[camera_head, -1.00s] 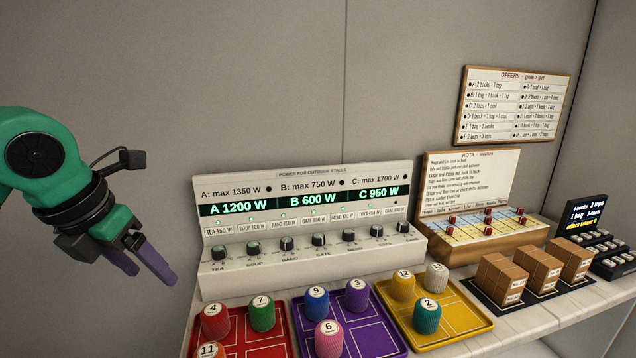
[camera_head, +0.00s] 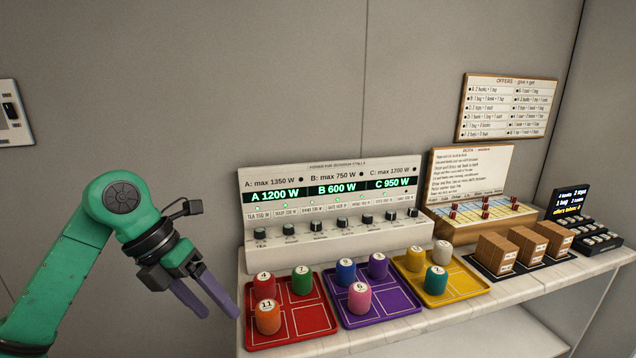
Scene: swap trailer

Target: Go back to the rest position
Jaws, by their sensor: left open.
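My left gripper (camera_head: 207,300) with its purple fingers hangs at the end of my green arm, to the left of the shelf and its red tray. The fingers are apart and nothing is between them. It looks clear of the trays, though its tips are close to the shelf's left end in the picture. My right gripper does not show.
The white shelf (camera_head: 410,328) carries a power panel (camera_head: 335,235), a red tray (camera_head: 318,338), a purple tray (camera_head: 412,308) and a yellow tray (camera_head: 478,285) with numbered cylinders, cardboard boxes (camera_head: 495,252) and a rota board (camera_head: 470,175). A wall switch (camera_head: 12,112) is at far left.

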